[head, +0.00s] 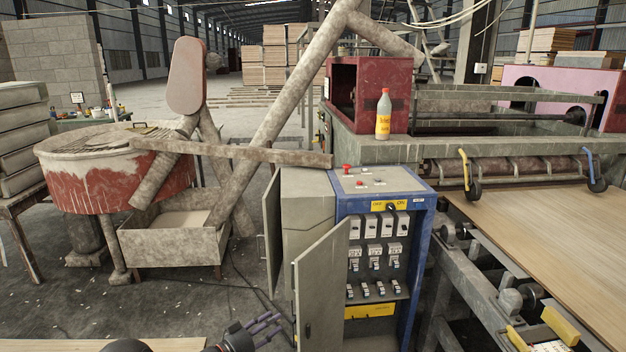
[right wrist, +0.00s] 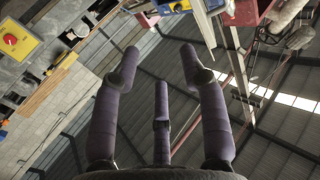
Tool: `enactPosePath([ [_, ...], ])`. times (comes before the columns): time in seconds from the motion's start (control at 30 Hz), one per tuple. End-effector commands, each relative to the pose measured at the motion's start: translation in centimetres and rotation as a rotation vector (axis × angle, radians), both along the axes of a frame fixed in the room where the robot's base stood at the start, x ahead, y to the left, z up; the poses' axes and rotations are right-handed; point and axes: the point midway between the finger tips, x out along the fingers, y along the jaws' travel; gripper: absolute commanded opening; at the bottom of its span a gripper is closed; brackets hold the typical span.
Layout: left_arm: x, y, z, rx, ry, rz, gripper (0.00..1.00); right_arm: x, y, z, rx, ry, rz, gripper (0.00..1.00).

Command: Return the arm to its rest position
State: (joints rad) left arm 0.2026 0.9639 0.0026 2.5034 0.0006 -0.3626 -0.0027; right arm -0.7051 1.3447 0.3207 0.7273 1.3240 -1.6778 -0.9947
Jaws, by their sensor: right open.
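My right gripper (head: 268,328) shows at the bottom edge of the head view, low and in front of the control cabinet's open door. Its purple fingers point right and away from me. In the right wrist view the three fingers of my right gripper (right wrist: 161,70) are spread apart with nothing between them. Most of the right arm lies below the head view's lower edge. My left gripper is not in the head view.
A blue and grey control cabinet (head: 427,215) stands just ahead, its grey door (head: 322,285) swung open towards me near the gripper. A bottle (head: 383,115) stands on the machine. A veneer sheet (head: 560,235) lies at right. A wooden surface (head: 170,345) edges the bottom left.

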Motion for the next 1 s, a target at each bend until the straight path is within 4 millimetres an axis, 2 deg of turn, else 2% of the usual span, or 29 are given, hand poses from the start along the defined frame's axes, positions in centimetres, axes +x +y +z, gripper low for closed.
enactPosePath([
  [0.33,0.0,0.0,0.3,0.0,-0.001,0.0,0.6,2.3,-2.1,-1.4,-0.008,0.009,0.073,0.43],
  [0.57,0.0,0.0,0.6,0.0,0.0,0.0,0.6,4.3,-4.4,-3.4,-0.006,0.035,0.16,0.43],
  [0.77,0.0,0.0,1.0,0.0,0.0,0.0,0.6,5.9,-7.4,-6.8,0.018,0.1,0.281,0.43],
  [0.87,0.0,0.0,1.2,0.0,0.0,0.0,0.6,6.1,-9.6,-9.6,0.051,0.164,0.364,0.43],
  [1.0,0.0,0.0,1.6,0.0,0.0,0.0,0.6,5.0,-12.4,-14.0,0.123,0.278,0.476,0.43],
])
